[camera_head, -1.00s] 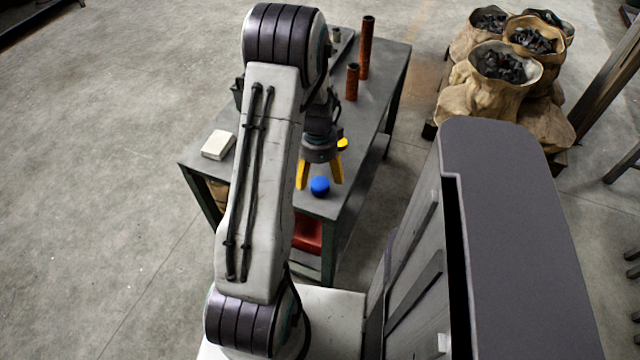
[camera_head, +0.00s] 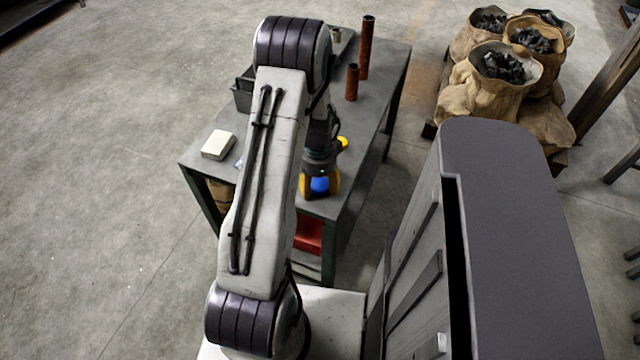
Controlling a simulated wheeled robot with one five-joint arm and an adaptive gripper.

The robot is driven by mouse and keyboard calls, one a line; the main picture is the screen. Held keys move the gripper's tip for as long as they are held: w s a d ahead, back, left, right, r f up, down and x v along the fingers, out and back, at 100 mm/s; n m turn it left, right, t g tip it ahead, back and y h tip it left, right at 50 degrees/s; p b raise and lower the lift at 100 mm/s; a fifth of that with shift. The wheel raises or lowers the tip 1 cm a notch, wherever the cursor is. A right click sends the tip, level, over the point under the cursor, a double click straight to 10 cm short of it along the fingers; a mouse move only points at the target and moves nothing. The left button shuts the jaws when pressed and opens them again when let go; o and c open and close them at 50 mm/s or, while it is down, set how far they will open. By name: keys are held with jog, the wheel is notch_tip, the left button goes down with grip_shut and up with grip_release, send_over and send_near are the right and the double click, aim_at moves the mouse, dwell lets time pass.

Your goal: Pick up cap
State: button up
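The blue round piece, which I take to be the cap (camera_head: 320,184), is on the near end of the grey worktable (camera_head: 375,100). My gripper (camera_head: 320,186) is lowered over it, with yellow fingers on its left and right sides. The dark gripper body covers the top of the cap. I cannot tell whether the fingers touch the cap or have closed on it. The cap still appears at table height.
A white block (camera_head: 218,145) lies on the table's left edge. A tall rusty tube (camera_head: 366,48) and a short one (camera_head: 352,82) stand farther back. A dark bin (camera_head: 243,95) is partly hidden by my arm. Sacks (camera_head: 505,75) stand right of the table.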

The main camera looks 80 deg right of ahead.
jog(key=c, duration=0.6)
jog(key=shift+r, duration=0.1)
